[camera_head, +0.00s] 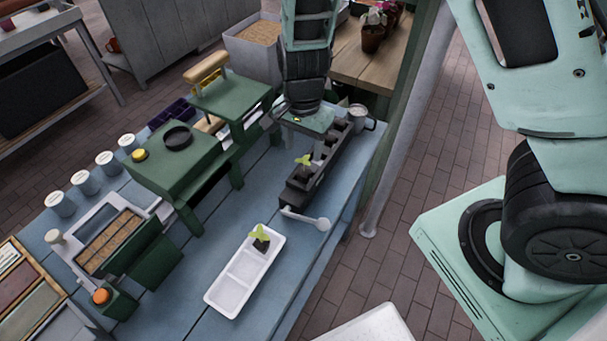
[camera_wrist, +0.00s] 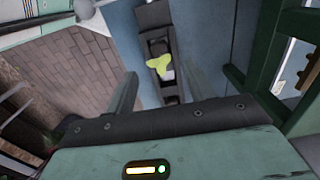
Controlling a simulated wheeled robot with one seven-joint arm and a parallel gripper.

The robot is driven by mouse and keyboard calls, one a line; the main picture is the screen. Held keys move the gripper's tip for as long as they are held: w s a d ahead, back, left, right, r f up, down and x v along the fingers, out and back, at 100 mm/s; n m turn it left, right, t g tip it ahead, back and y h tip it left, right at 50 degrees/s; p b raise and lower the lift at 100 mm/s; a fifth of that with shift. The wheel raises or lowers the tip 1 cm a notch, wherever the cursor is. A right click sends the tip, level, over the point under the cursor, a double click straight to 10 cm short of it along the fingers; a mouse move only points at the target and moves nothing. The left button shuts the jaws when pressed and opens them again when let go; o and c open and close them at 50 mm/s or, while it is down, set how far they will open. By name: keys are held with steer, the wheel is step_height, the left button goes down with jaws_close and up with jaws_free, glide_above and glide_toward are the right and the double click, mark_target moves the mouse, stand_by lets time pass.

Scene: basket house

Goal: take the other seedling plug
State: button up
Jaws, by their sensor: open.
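A seedling plug (camera_head: 303,168) with a small green sprout stands in the long dark narrow holder (camera_head: 325,163) on the blue bench. In the wrist view its yellow-green leaves (camera_wrist: 159,64) show between and beyond my fingers, inside the dark holder (camera_wrist: 155,17). Another seedling plug (camera_head: 261,240) sits in the far compartment of the white tray (camera_head: 232,294). My gripper (camera_wrist: 182,88) is open and empty, its two fingers apart. In the head view my gripper (camera_head: 305,122) is above the far end of the holder; its fingertips are hard to make out there.
A white spoon-like tool (camera_head: 307,219) lies at the holder's near end. A metal mug (camera_head: 358,116) stands near its far end. A green press (camera_head: 180,158) stands to the left. The bench (camera_head: 195,270) around the white tray is mostly clear.

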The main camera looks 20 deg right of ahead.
mark_target(304, 171)
step_height(304, 171, down, 8)
steer(key=shift+w+d+f, duration=0.1)
steer(key=shift+d, duration=0.05)
steer(key=c, duration=1.1)
steer(key=shift+o, duration=0.3)
